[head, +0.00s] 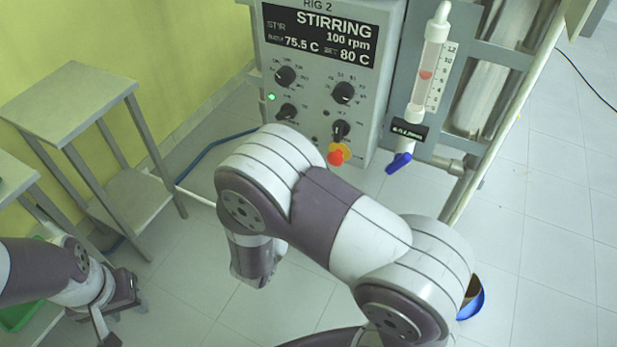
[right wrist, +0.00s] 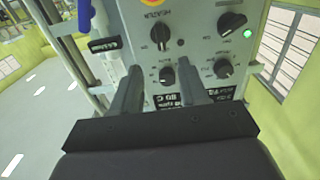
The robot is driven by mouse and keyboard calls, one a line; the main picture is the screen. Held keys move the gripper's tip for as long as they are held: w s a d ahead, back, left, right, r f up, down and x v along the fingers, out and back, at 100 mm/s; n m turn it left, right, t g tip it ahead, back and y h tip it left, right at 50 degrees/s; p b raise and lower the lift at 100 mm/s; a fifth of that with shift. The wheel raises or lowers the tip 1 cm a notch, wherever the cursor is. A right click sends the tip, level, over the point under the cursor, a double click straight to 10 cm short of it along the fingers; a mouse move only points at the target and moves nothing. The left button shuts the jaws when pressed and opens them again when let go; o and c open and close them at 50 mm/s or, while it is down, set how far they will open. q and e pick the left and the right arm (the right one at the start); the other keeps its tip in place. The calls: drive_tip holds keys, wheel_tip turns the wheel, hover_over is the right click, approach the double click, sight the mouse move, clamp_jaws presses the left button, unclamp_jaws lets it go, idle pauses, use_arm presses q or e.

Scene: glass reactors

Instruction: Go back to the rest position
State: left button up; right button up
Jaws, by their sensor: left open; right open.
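My left gripper (head: 122,312) is at the lower left of the head view, open, with nothing seen between its fingers. My right arm crosses the middle of the head view, in front of the lower part of the control box (head: 388,50). Its fingers cannot be made out there. In the right wrist view my right gripper (right wrist: 160,72) is open and empty, its fingers pointing towards the knobs of the box, which appears upside down. Whether the fingertips touch the panel cannot be told.
The box's display (head: 320,35) reads STIRRING, 100 rpm, 75.5 C, 80 C. Beside it are a graduated tube (head: 431,65) and a blue valve handle (head: 399,163). A grey metal stand (head: 70,100) is at left. A blue-rimmed object (head: 474,305) is partly hidden.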

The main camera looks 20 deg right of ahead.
idle(0.3)
drive_tip(key=w+a+f+n+g+y, duration=0.15)
drive_tip(key=a+f+n+y, duration=0.25)
drive_tip(key=a+f+y, duration=0.4)
drive_tip(key=s+a+r+n+g+y+p, duration=0.2)
drive_tip(key=s+a+n+g+y+p, duration=0.3)
drive_tip(key=s+g+y, duration=0.15)
drive_tip(key=s+d+r+g+p, duration=0.1)
drive_tip(key=s+d+r+p, duration=0.2)
drive_tip(key=d+r, duration=0.2)
drive_tip(key=s+d+r+n+g+p, duration=0.1)
drive_tip(key=s+d+r+p, duration=0.2)
drive_tip(key=d+r, duration=0.3)
wheel_tip(320, 180, up, 3)
drive_tip(key=shift+s+r+h, duration=0.15)
drive_tip(key=shift+r+h, duration=0.05)
drive_tip(key=shift+h, duration=0.15)
drive_tip(key=shift+d, duration=0.15)
